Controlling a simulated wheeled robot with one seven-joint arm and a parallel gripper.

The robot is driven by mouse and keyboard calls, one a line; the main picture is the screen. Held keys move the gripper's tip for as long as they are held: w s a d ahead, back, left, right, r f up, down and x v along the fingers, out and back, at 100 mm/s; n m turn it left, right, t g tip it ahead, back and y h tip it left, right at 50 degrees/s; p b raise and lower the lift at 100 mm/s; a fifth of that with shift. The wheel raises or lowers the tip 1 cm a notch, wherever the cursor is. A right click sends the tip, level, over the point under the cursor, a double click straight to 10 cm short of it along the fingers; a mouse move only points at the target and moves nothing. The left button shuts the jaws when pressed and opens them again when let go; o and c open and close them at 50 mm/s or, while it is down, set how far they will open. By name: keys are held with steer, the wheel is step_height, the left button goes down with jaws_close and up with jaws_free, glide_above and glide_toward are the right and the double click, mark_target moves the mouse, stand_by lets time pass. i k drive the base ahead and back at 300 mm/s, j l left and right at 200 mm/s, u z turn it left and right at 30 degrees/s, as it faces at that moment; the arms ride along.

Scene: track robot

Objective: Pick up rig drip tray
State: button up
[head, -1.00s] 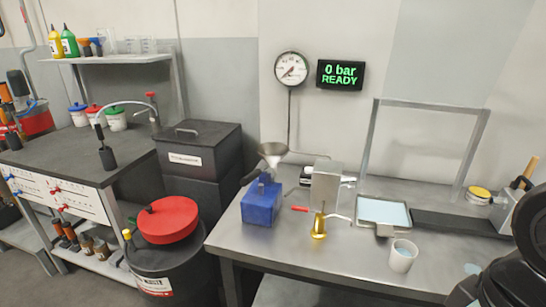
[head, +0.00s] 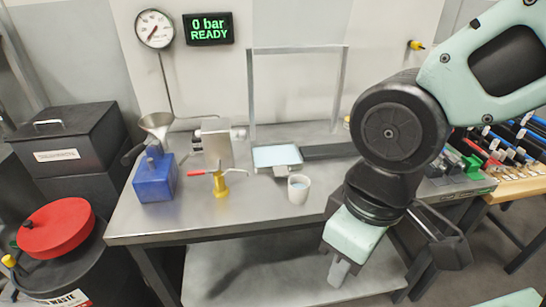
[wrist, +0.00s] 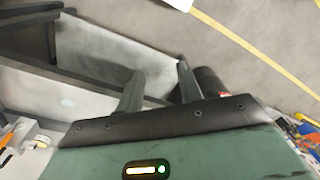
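A shallow grey tray with a pale blue surface, which looks like the rig drip tray (head: 277,157), lies on the steel bench in the head view. It sits below the metal frame, and a small grey block touches its front edge. My gripper (head: 338,272) hangs low in front of the bench, to the right of and below the tray, pointing down. In the wrist view my gripper (wrist: 158,80) has its two fingers apart with nothing between them. The tray is not recognisable in the wrist view.
On the steel bench (head: 240,210) stand a white cup (head: 298,190), a yellow brass fitting with a red handle (head: 220,184), a blue box (head: 155,178) and a metal block (head: 216,143). A metal frame (head: 343,85) rises behind the tray. The front bench surface is mostly clear.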

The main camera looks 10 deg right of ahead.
mark_target(279, 158)
steer(key=i+j+z, duration=0.15)
steer(key=i+z, duration=0.2)
steer(key=i+j+z, duration=0.2)
steer(key=z, duration=0.15)
steer(key=i+j+z, duration=0.2)
steer(key=j+z, duration=0.15)
